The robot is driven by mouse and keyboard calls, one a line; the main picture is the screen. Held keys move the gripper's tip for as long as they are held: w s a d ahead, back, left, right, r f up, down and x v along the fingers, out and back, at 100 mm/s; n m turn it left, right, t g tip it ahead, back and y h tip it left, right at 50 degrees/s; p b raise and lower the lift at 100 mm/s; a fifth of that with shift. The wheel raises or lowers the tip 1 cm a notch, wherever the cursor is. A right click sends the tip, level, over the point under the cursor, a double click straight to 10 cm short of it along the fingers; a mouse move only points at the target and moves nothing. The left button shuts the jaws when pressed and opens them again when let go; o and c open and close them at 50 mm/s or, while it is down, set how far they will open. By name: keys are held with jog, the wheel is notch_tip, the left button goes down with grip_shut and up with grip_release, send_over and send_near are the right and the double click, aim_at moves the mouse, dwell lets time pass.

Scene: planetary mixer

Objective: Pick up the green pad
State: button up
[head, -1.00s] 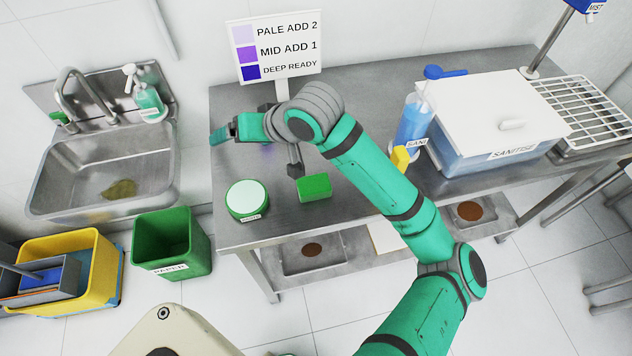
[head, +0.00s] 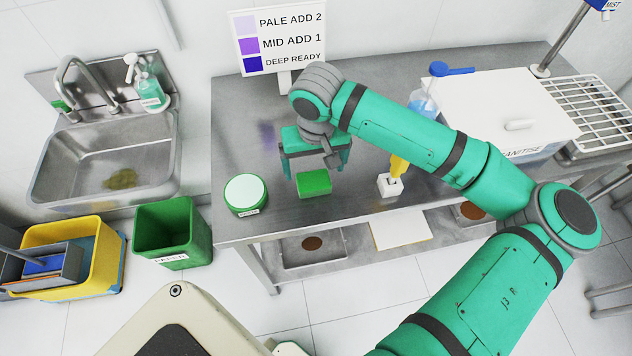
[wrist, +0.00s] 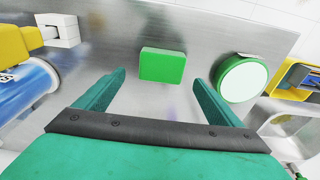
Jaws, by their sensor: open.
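The green pad (head: 314,183) is a small flat block lying on the steel table (head: 235,130), near its front edge. In the wrist view the pad (wrist: 162,65) lies just beyond the fingertips, roughly midway between them. My gripper (head: 316,172) is open and empty, its fingers pointing down behind the pad in the head view. In the wrist view the two fingers of my gripper (wrist: 158,82) are spread wider than the pad. I cannot tell the exact height of the fingertips above the table.
A round green tub with a pale lid (head: 246,194) stands left of the pad. A white block with a yellow-tipped item (head: 390,185) stands to the right. A blue bottle (head: 424,102), the sanitise box (head: 490,105) and a colour sign (head: 280,40) are farther off.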

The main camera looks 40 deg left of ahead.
aim_at(314, 179)
jog(key=shift+s+a+f, duration=0.15)
jog(key=shift+a+f, duration=0.1)
jog(key=shift+f, duration=0.3)
notch_tip(314, 179, down, 4)
jog(key=shift+d+f, duration=0.1)
jog(key=shift+d, duration=0.05)
jog(key=shift+f, duration=0.5)
jog(key=shift+w, duration=0.2)
jog(key=c, duration=1.2)
jog(key=shift+c, duration=0.2)
